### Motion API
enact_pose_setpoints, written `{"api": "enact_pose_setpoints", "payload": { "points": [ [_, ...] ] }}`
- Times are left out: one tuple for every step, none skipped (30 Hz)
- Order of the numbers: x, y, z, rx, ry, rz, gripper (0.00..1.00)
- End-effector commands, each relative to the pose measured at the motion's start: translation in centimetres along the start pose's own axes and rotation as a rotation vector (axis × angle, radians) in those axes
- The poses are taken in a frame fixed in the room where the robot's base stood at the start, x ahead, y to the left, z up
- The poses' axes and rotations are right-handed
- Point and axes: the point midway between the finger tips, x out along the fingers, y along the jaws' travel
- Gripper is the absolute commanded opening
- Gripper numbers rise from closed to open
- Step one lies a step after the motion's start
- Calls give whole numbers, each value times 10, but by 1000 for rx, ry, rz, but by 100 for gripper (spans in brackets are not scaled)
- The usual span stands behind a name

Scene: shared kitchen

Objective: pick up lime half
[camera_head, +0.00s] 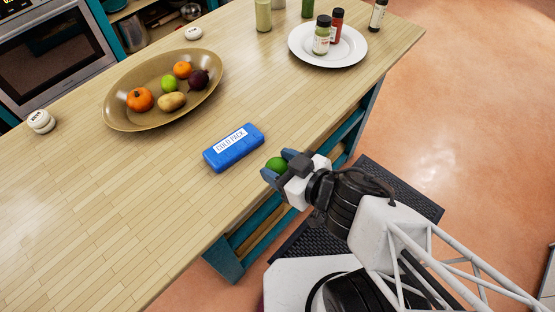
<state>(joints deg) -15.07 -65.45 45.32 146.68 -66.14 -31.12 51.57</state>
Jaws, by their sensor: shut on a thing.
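The lime half (276,164) shows its green rounded side between the fingertips of my gripper. My gripper (275,168) is shut on it, near the right edge of the wooden counter. The cut face of the lime half is not visible. I cannot tell whether it touches the counter or is held above it.
A blue cold pack (233,148) lies just left of my gripper. A white plate (347,53) with bottles is at the back right. The counter's (90,220) front left is clear.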

Motion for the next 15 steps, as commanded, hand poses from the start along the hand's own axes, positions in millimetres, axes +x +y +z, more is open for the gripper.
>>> {"api": "enact_pose_setpoints", "payload": {
  "points": [
    [-2,0,0,-3,2,1,26],
    [-3,-1,0,-1,2,2,26],
    [-4,-1,1,-3,1,2,26],
    [-6,-1,1,-2,1,3,26],
    [-6,-1,2,-2,1,4,26],
    [-8,-2,2,-3,0,4,26],
    [-9,-2,3,-2,0,5,26],
    [-10,-2,3,-2,0,6,26],
    [-11,-3,3,-3,1,4,26],
    [-12,-3,3,-2,2,4,26],
    [-13,-3,3,-3,3,3,26],
    [-15,-4,3,-2,3,2,26],
    [-16,-4,3,-2,4,2,26],
    [-17,-5,4,-3,4,1,26],
    [-18,-5,4,-3,4,1,26]
  ]
}}
